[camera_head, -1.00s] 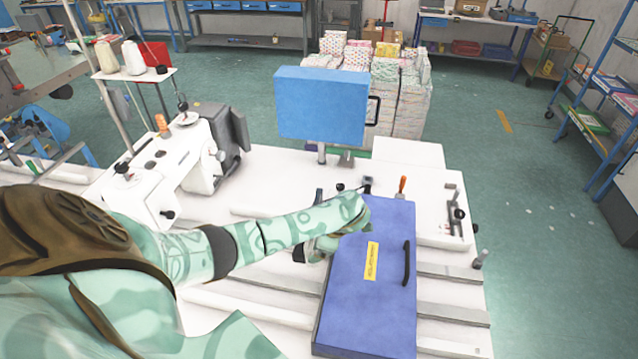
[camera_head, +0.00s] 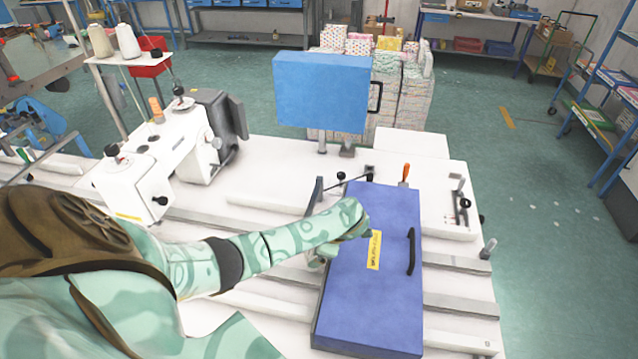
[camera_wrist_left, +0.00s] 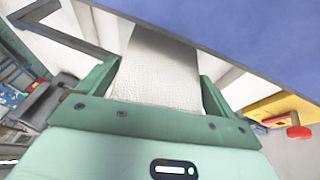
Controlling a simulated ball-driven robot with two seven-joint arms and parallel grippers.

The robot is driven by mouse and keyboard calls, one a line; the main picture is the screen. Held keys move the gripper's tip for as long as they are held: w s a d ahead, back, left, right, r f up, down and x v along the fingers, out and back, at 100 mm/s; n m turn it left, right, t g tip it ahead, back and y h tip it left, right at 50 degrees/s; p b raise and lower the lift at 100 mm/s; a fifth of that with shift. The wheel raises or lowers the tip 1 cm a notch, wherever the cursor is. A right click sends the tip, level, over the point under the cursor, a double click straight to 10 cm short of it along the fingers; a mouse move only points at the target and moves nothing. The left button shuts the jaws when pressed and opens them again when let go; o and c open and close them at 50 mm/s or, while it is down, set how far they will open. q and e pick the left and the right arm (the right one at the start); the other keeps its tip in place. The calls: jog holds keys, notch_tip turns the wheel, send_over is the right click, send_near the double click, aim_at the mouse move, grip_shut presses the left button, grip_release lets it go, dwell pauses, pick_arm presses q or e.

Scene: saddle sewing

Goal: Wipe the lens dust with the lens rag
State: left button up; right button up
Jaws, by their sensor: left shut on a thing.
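The lens rag (camera_wrist_left: 155,80) is a white, finely woven cloth in the left wrist view. My left gripper (camera_wrist_left: 158,98) is shut on it, with a green finger at each side. In the head view my left gripper (camera_head: 318,257) is mostly hidden by my own forearm, at the left edge of the blue case-like block (camera_head: 345,335). The rag cannot be made out there. I cannot pick out the lens or its dust in either view. My right gripper is not in view.
A black post (camera_head: 370,172) with a thin rod and an orange-handled tool (camera_head: 406,172) stand behind the blue block. A blue panel (camera_head: 320,92) rises at the table's back. A white sewing machine (camera_head: 165,150) is at left. The white table (camera_head: 270,180) has bare room behind my forearm.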

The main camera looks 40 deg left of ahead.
pick_arm(q)
jog(key=shift+s+a, duration=0.3)
jog(key=shift+a, duration=0.3)
dwell(0.3)
jog(key=shift+w, duration=0.15)
